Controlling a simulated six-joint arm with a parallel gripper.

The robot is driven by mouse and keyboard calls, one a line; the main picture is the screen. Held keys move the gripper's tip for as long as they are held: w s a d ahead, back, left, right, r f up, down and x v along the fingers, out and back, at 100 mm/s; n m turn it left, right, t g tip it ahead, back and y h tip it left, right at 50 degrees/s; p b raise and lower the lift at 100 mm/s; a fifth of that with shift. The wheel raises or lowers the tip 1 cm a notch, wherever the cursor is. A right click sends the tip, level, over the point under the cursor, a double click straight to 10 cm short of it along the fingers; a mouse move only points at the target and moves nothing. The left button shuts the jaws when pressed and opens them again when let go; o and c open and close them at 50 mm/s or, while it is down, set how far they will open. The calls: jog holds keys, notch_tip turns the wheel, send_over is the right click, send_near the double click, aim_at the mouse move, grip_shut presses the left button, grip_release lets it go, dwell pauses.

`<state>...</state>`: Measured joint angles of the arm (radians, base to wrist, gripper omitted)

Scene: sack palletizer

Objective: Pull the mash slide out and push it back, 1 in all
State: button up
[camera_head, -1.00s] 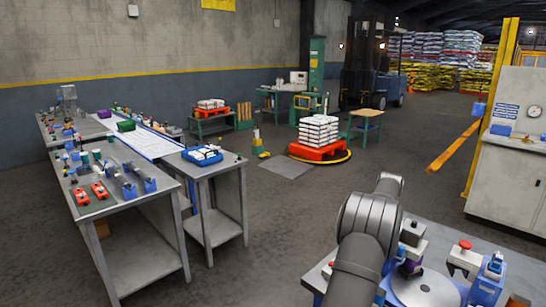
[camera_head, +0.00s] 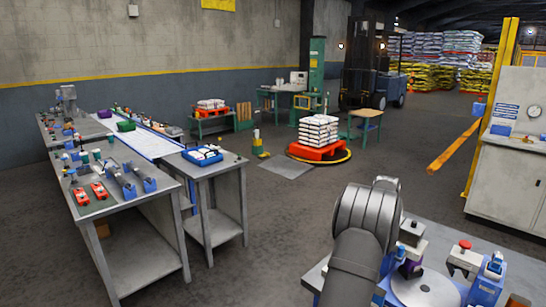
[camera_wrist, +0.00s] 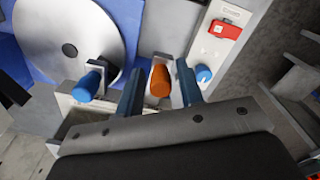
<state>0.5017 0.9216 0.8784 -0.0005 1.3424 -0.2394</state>
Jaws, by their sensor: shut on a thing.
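My gripper (camera_wrist: 160,70) shows in the wrist view, its two dark blue fingers on either side of an orange handle (camera_wrist: 160,82). It is shut on this handle. The handle stands in front of a pale metal block; whether it belongs to the mash slide I cannot tell, as no part is clearly marked as the slide. In the head view my arm hides the gripper and the handle.
A round grey disc (camera_wrist: 62,40) on a blue base and a blue knob (camera_wrist: 87,88) lie left of the handle. A panel with a red switch (camera_wrist: 225,29) and another blue knob (camera_wrist: 204,74) is to the right. The same bench shows in the head view with the disc (camera_head: 425,290).

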jog(key=shift+s+a, duration=0.2)
jog(key=shift+a, duration=0.05)
jog(key=shift+w, duration=0.1)
jog(key=shift+w+d+r, duration=0.1)
jog(key=shift+w+d, duration=1.1)
jog(key=o, duration=0.8)
jog(key=shift+o, duration=1.4)
jog(key=shift+r, duration=0.1)
